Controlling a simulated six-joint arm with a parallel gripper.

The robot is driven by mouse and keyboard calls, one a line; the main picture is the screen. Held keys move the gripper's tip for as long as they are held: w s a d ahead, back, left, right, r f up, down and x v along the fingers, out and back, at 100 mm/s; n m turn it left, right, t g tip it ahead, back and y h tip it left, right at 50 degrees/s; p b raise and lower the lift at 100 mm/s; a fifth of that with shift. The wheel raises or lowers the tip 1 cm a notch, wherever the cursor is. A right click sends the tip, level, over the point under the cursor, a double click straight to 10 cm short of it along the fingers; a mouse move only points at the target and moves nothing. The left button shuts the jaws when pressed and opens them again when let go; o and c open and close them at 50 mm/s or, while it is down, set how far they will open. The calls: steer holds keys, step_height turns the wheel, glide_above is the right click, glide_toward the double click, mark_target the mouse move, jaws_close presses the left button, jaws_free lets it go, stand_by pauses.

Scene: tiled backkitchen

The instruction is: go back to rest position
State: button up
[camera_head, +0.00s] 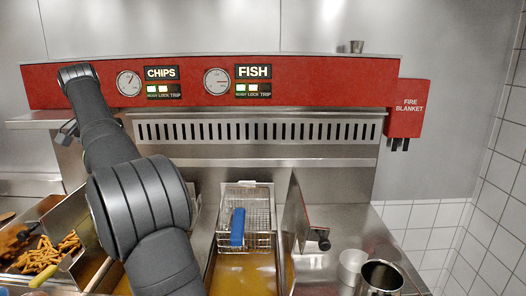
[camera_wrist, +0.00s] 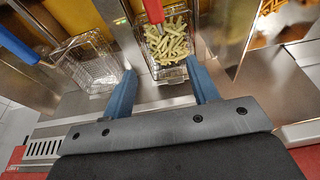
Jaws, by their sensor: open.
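My gripper (camera_wrist: 161,66) is open, its two blue fingers spread wide with nothing between them in the wrist view. Beyond the fingertips, a wire basket of pale chips (camera_wrist: 168,42) with a red handle (camera_wrist: 153,10) sits lower down, apart from the fingers. In the head view my dark arm reaches up and left to the red control panel (camera_head: 330,82). There only a small part of my gripper (camera_head: 66,132) shows, at the panel's left end; the arm hides most of it. The chip basket is hidden behind the arm in that view.
An empty wire basket (camera_head: 262,208) with a blue handle (camera_head: 237,227) hangs over the oil. Browned chips (camera_head: 48,254) lie in a tray at left. A metal lid (camera_head: 296,215), a white cup (camera_head: 351,265) and a metal pot (camera_head: 382,276) are at right.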

steer(key=x, duration=1.6)
steer(key=shift+f, duration=0.2)
steer(key=v, duration=0.2)
steer(key=w+v, duration=0.1)
steer(key=v, duration=0.2)
steer(key=shift+r, duration=0.4)
steer(key=s, duration=0.3)
steer(key=shift+s, duration=0.8)
steer(key=shift+f, duration=0.1)
